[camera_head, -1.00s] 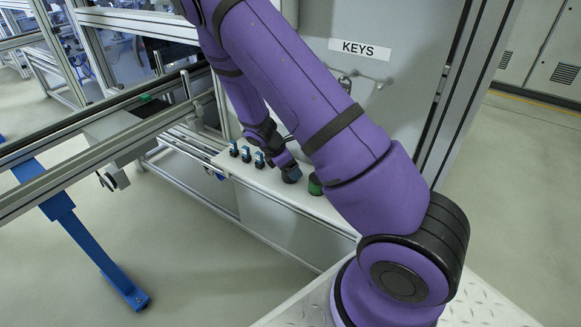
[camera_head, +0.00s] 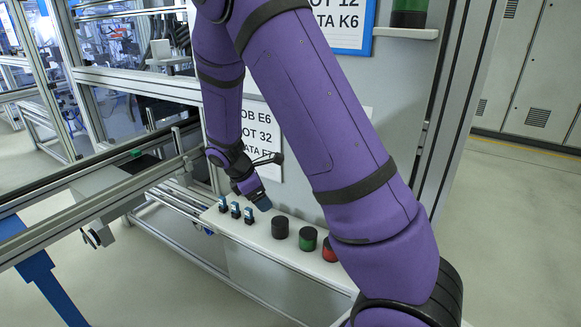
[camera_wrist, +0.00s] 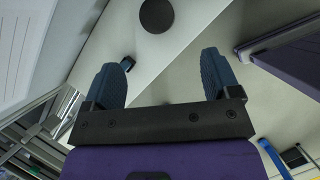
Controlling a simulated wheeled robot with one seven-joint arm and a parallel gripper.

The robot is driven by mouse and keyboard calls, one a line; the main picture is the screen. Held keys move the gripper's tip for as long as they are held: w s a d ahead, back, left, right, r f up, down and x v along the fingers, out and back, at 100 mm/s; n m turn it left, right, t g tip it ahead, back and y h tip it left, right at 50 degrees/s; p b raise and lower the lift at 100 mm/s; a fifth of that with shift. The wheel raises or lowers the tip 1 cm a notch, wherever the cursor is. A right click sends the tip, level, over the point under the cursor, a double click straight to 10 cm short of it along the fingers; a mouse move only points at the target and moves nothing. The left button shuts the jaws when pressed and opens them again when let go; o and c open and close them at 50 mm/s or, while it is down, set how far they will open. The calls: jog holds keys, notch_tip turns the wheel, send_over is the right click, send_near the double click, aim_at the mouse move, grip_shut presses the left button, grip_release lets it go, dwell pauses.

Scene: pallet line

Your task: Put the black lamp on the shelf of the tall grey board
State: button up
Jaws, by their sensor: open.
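The black lamp (camera_head: 280,227) is a short dark cylinder standing upright on the low white ledge (camera_head: 255,240) of the tall grey board (camera_head: 290,190). In the wrist view its round top (camera_wrist: 156,15) shows beyond the fingertips. My gripper (camera_head: 260,198) is above and to the left of the lamp, apart from it. In the wrist view my gripper (camera_wrist: 163,68) has its two blue fingers spread with nothing between them. An upper shelf (camera_head: 408,33) sticks out of the board at top right. My arm hides part of the board.
A green lamp (camera_head: 308,238) and a red lamp (camera_head: 330,250) stand right of the black one. Several small blue pieces (camera_head: 235,210) stand to its left. Another green lamp (camera_head: 408,18) is on the upper shelf. A conveyor rail (camera_head: 100,200) runs at left.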

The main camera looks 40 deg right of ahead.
jog(key=s+a+r+m+t+y, duration=0.2)
jog(key=s+r+m, duration=0.3)
jog(key=r, duration=0.5)
jog(key=s+a+r+m+t+y, duration=0.1)
jog(key=s+r+m+y, duration=0.15)
jog(key=s+r, duration=0.6)
jog(key=s+a+r+m+t, duration=0.3)
jog(key=s+r+m, duration=0.3)
jog(key=s+r, duration=0.3)
jog(key=s+a, duration=0.1)
jog(key=s, duration=0.3)
jog(key=shift+s+m+y, duration=0.3)
jog(key=shift+m+y, duration=0.05)
